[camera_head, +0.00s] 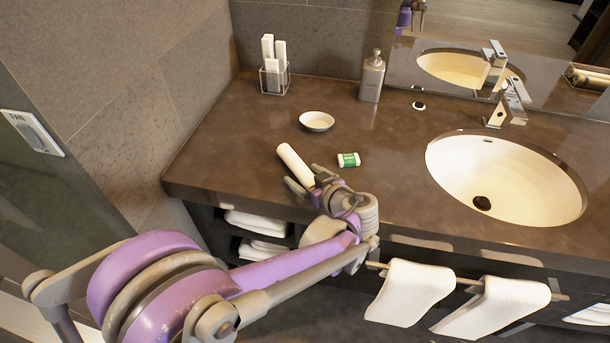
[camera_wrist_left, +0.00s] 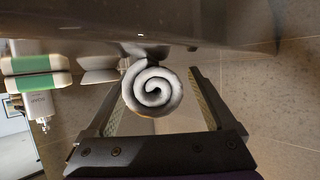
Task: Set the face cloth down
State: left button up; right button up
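The face cloth (camera_head: 295,164) is a white roll lying on the dark counter near its front edge, left of a small green-and-white box. My left gripper (camera_head: 303,178) is at the near end of the roll, low over the counter edge. In the left wrist view, the cloth's spiral end (camera_wrist_left: 152,90) sits between the two fingers, against the counter surface. The fingers are spread, with a gap clearest on the right side, so the gripper is open around the cloth. My right gripper is not in view.
A sink (camera_head: 500,170) is at right. Towels (camera_head: 410,290) hang below the front edge.

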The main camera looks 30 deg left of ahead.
pick_arm(q)
jog(key=shift+r, duration=0.1)
jog(key=v, duration=1.2)
jog(key=shift+p, duration=0.35)
